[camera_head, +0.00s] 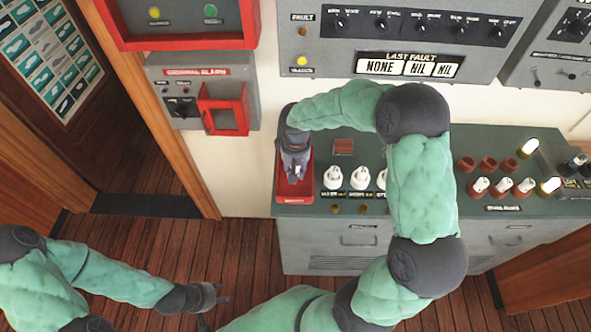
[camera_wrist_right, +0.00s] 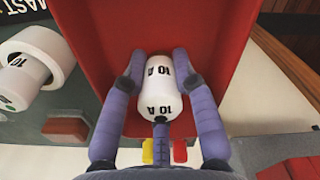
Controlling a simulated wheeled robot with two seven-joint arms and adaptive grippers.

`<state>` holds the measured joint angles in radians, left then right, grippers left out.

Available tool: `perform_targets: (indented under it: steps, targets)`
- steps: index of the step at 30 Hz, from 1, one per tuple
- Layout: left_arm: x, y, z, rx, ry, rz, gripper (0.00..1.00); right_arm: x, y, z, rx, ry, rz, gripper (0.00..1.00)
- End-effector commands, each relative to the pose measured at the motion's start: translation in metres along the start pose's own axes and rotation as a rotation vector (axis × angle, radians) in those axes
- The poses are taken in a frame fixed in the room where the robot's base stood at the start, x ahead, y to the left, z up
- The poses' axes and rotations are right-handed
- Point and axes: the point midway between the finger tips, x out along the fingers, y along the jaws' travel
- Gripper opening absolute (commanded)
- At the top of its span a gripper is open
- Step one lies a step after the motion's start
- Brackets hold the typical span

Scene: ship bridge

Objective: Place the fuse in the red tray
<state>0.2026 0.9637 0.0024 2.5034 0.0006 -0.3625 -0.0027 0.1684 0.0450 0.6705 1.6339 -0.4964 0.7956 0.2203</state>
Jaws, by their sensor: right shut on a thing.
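The red tray (camera_head: 281,190) sits at the left end of the grey-green console top. My right gripper (camera_head: 296,175) reaches down over it and hides much of its inside. In the right wrist view the fuse (camera_wrist_right: 156,88), a white cylinder marked 10 A, is between the two fingers of my right gripper (camera_wrist_right: 158,70). The red floor and walls of the tray (camera_wrist_right: 205,25) lie around and behind it. I cannot tell whether the fuse touches the tray floor. My left gripper (camera_head: 216,294) hangs low above the wooden floor, empty, with its fingers apart.
White fuses (camera_head: 333,178) stand in a row right of the tray, next to a small brown-red block (camera_head: 343,146). More brown-red holders (camera_head: 487,163) and white fuses stand at the console's right. A red alarm box (camera_head: 224,109) is on the wall left of the tray.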

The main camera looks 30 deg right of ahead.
Motion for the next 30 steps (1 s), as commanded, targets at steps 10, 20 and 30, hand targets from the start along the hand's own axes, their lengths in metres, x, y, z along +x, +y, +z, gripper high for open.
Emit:
perform_targets:
  steps: [10,20,30]
  targets:
    - [0.001,-0.001,0.000,0.000,0.000,0.000,0.40,0.002,0.000,0.000,0.000,-0.001,0.000,0.53]
    - [-0.004,0.001,0.000,0.000,0.000,0.000,0.40,-0.014,0.000,-0.001,0.000,0.002,0.000,0.53]
    - [-0.016,0.006,0.001,0.000,0.000,0.000,0.40,-0.081,0.000,-0.001,-0.001,0.003,0.001,0.53]
